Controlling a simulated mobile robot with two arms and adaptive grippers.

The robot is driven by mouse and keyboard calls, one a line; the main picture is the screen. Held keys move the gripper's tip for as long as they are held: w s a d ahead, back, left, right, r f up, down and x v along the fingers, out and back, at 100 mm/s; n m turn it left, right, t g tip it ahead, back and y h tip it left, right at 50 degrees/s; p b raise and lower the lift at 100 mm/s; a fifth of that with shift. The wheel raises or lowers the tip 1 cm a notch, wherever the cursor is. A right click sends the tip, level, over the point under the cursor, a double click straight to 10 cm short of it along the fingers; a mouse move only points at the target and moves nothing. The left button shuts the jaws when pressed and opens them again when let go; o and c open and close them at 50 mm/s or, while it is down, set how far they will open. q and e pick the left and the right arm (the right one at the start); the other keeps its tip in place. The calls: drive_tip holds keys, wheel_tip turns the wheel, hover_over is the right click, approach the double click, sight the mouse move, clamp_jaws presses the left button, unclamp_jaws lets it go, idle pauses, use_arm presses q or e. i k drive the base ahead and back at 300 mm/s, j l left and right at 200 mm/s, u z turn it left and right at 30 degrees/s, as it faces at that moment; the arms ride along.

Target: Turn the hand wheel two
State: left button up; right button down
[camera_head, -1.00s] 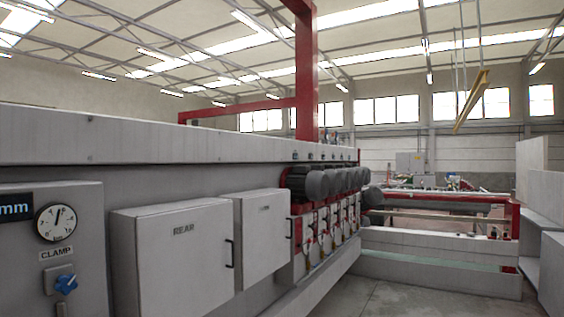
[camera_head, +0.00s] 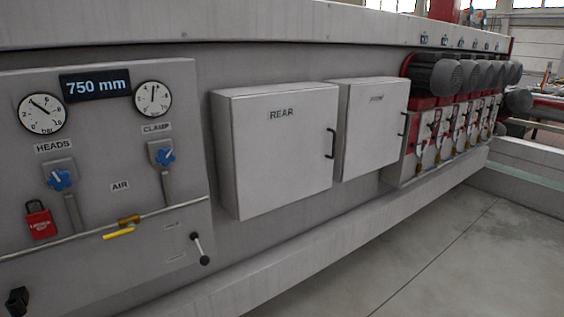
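No part that I can clearly identify as hand wheel two shows. A small crank lever with a black knob (camera_head: 204,260) sits low on the right of the grey control panel (camera_head: 100,190), beside small labels too faint to read. A dark knob or handle (camera_head: 17,300) is partly cut off at the lower left edge. I cannot tell whether either belongs to a hand wheel. Neither of my grippers is in view.
The panel has two dials, a 750 mm display (camera_head: 95,85), blue valve knobs (camera_head: 60,180), a red lock (camera_head: 40,222) and a yellow lever (camera_head: 119,233). Grey cabinets (camera_head: 280,150) and several motors (camera_head: 435,74) stand to the right. The concrete floor (camera_head: 430,260) is clear.

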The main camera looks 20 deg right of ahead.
sight(451, 121)
drive_tip(key=i+l+z, duration=0.2)
drive_tip(key=l+z, duration=0.25)
drive_tip(key=i+l+z, duration=0.25)
drive_tip(key=l+z, duration=0.25)
drive_tip(key=i+l+z, duration=0.2)
drive_tip(key=z, duration=0.25)
drive_tip(key=i+l+z, duration=0.15)
drive_tip(key=i+z, duration=0.3)
drive_tip(key=i+l, duration=0.15)
drive_tip(key=i, duration=0.4)
drive_tip(key=i+l, duration=0.1)
drive_tip(key=i, duration=0.45)
drive_tip(key=i+l, duration=0.15)
drive_tip(key=i, duration=0.4)
drive_tip(key=i+l+u, duration=0.15)
drive_tip(key=i+u, duration=0.2)
drive_tip(key=i+l+u, duration=0.65)
drive_tip(key=i, duration=0.1)
